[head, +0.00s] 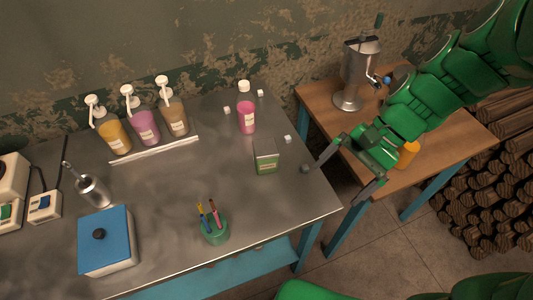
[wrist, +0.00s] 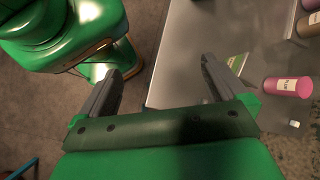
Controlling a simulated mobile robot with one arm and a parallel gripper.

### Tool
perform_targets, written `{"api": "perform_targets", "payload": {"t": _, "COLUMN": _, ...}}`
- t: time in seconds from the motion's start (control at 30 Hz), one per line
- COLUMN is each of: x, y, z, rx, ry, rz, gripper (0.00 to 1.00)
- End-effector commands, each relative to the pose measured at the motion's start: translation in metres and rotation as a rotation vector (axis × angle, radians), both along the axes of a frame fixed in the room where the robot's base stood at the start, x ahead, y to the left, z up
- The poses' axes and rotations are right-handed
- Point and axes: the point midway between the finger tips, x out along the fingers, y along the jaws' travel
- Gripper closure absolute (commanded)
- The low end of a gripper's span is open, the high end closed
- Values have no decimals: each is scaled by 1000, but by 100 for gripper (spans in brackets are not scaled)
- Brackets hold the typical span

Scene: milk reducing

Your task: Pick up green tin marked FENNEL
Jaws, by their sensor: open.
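A green tin (head: 266,162) with a pale label band stands upright on the metal table near its right side; its lettering is too small to read. In the wrist view the tin (wrist: 238,62) shows just right of the right finger, which partly hides it. My gripper (head: 327,188) is open and empty, with its fingers apart, to the right of the tin by the table's right edge. In the wrist view my gripper (wrist: 160,70) has the table edge and floor between its fingers. It does not touch the tin.
A pink bottle (head: 246,118) with small white cubes around it stands behind the tin. A green pen cup (head: 215,231) is at the front. Pump bottles (head: 145,128) line the back left. A wooden table (head: 440,135) with a metal urn (head: 357,75) and orange cup (head: 407,154) stands right.

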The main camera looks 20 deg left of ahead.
Motion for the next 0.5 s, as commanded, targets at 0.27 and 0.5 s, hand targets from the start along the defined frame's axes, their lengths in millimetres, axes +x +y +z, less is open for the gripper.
{"api": "perform_targets", "payload": {"t": 0.27, "x": 32, "y": 38, "z": -18, "rx": 61, "ry": 131, "rz": -102, "gripper": 1}}
{"api": "perform_targets", "payload": {"t": 0.5, "x": 59, "y": 69, "z": -34, "rx": 107, "ry": 249, "rz": -197, "gripper": 1}}
